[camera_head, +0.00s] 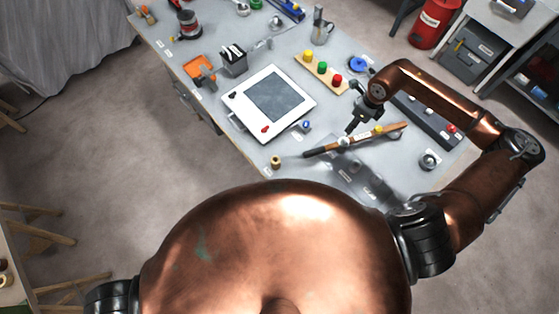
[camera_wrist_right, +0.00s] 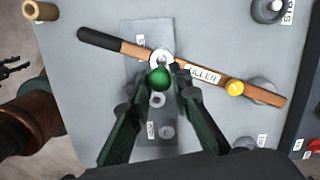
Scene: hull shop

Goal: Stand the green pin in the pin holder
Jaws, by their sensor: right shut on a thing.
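My right gripper (camera_head: 350,131) is low over the front right of the bench. In the right wrist view its fingers (camera_wrist_right: 160,88) are shut on the green pin (camera_wrist_right: 159,77), whose round green head shows between the tips. The pin's lower end is hidden. Below is a grey plate (camera_wrist_right: 139,31) with round fittings and small labels, perhaps the pin holder; a pale ring (camera_wrist_right: 162,56) shows just beyond the green head. I cannot tell whether the pin touches it.
A wooden stick (camera_wrist_right: 205,76) with a black end and yellow knob lies across the plate, close to my fingertips. A board with yellow, green and red knobs (camera_head: 327,75), a white framed panel (camera_head: 243,101) and a dark tray (camera_head: 428,122) are nearby.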

